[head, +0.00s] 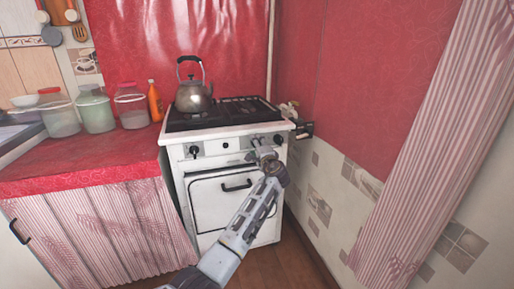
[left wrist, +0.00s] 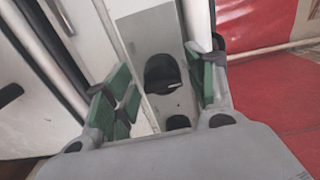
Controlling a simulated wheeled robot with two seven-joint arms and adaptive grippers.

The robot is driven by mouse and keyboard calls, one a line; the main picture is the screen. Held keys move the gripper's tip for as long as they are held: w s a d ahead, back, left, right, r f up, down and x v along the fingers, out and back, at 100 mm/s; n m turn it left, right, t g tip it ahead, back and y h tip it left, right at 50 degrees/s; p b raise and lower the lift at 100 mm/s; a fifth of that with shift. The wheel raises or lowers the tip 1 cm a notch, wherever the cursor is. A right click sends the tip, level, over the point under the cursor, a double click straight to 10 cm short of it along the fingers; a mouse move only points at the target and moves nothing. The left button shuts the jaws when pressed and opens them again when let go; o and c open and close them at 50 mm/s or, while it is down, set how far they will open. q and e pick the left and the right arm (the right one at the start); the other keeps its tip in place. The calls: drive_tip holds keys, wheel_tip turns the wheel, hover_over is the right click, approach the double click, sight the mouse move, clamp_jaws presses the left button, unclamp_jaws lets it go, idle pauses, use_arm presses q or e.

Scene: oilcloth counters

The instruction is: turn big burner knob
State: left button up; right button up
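The white stove (head: 240,210) stands at the middle of the head view, with black knobs along its front panel. One knob (head: 193,150) is at the panel's left and another knob (head: 278,140) at its right; I cannot tell which is the big burner knob. My left gripper (head: 265,152) is at the right part of the panel. In the left wrist view, its green-padded fingers are apart, with a black knob (left wrist: 160,72) with a pale mark showing between and beyond them. I see no clear contact. A smaller black part (left wrist: 178,122) lies below it. My right gripper is not in view.
A metal kettle (head: 194,97) stands on the stove top. The oven door handle (head: 236,186) sticks out below the panel. The red counter (head: 85,158) holds jars and an orange bottle (head: 155,101). The tiled wall (head: 325,190) is close on the right.

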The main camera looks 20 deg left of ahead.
use_arm(q)
drive_tip(key=shift+s+d, duration=0.1)
drive_tip(key=shift+d, duration=0.05)
drive_tip(key=v, duration=0.7)
idle(0.6)
drive_tip(key=shift+s, duration=0.1)
idle(1.1)
